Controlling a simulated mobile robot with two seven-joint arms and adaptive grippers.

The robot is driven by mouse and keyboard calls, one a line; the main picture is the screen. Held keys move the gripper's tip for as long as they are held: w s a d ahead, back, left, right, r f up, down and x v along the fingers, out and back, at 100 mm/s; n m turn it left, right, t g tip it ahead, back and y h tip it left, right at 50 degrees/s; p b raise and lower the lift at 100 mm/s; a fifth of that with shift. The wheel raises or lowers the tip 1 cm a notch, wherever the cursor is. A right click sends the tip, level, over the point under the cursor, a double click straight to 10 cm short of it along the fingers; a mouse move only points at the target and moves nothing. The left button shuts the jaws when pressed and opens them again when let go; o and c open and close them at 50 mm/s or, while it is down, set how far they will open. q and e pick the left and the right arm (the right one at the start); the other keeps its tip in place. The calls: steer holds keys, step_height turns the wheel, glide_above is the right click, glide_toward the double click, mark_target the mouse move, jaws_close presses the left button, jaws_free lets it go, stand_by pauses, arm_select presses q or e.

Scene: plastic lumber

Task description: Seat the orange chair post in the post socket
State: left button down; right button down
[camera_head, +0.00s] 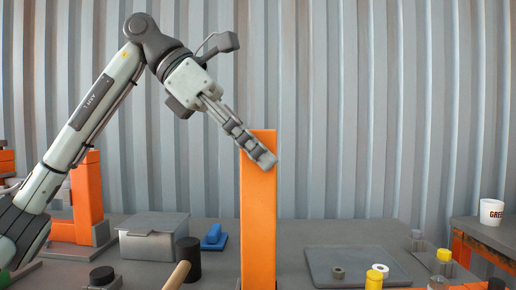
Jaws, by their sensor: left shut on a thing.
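The orange chair post (258,222) stands upright in the middle of the view, tall and square-edged. My left gripper (262,152) reaches down from the upper left and is shut on the post near its top, with its fingers lying slantwise across the front. The foot of the post runs to the bottom edge of the view. The post socket cannot be made out, so I cannot tell whether the foot is in it. My right gripper is not in view.
Left of the post are a grey lidded box (153,238), a black cylinder (188,259), a blue block (214,238) and a wooden handle (177,276). Right are a flat grey tray (345,258), yellow-topped pieces (374,279) and a white cup (491,211). Orange frames (88,200) stand far left.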

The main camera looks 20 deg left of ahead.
mark_target(258, 191)
arm_select(q)
steer(key=shift+r+p, duration=0.15)
steer(key=shift+p, duration=0.25)
stand_by(0.7)
steer(key=shift+f+b, duration=2.05)
steer(key=shift+f, duration=1.05)
steer(key=c, duration=0.8)
jaws_free()
steer(key=shift+f, duration=0.1)
steer(key=v, duration=1.2)
steer(key=shift+a, duration=0.1)
